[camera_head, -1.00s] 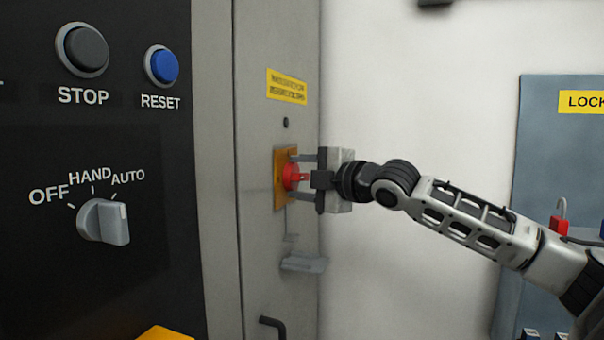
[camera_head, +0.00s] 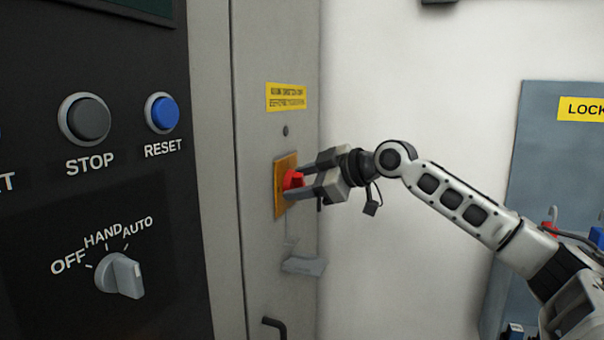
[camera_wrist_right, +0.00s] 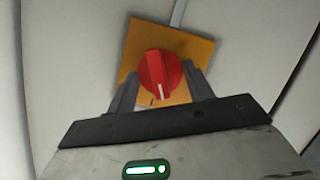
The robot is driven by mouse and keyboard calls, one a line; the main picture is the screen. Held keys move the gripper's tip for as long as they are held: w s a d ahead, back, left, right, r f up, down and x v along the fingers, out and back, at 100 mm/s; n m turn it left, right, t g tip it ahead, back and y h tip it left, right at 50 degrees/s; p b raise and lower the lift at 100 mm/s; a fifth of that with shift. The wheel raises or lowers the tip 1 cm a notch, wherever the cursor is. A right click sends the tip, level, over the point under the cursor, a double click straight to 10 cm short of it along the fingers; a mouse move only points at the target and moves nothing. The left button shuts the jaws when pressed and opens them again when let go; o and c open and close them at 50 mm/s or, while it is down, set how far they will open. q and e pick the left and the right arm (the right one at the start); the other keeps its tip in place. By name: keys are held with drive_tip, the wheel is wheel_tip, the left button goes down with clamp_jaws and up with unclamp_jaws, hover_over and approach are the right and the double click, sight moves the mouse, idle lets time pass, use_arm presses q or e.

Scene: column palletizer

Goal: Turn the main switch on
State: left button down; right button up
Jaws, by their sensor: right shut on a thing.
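The main switch is a red rotary knob (camera_head: 292,180) on a yellow-orange square plate (camera_head: 280,200), set on the side of the grey cabinet. My right gripper (camera_head: 296,178) reaches it from the right, its fingers on either side of the knob and shut on it. In the right wrist view the red knob (camera_wrist_right: 161,75) sits between the two fingers (camera_wrist_right: 162,92), with a white mark on its handle pointing down in the picture. The plate (camera_wrist_right: 185,42) looks tilted there. My left gripper is not in view.
A black panel at left has a grey STOP button (camera_head: 86,119), a blue RESET button (camera_head: 162,113) and an OFF/HAND/AUTO selector (camera_head: 120,275). Below the switch are a grey latch (camera_head: 304,265) and a dark handle (camera_head: 274,325). A lockout board (camera_head: 560,150) hangs at right.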

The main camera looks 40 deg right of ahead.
drive_tip(key=shift+w+d+r+m+g+y, duration=0.1)
drive_tip(key=shift+m+g+y, duration=0.1)
drive_tip(key=shift+m+y, duration=0.3)
drive_tip(key=shift+r+m+g+y, duration=0.1)
drive_tip(key=shift+m+g+y, duration=0.15)
drive_tip(key=shift+m, duration=0.45)
drive_tip(key=shift+f+m+y, duration=0.1)
drive_tip(key=shift+m+y, duration=0.25)
drive_tip(key=shift+m, duration=0.25)
drive_tip(key=shift+g, duration=0.35)
drive_tip(key=o, duration=1)
drive_tip(key=shift+c, duration=0.2)
drive_tip(key=shift+d, duration=0.1)
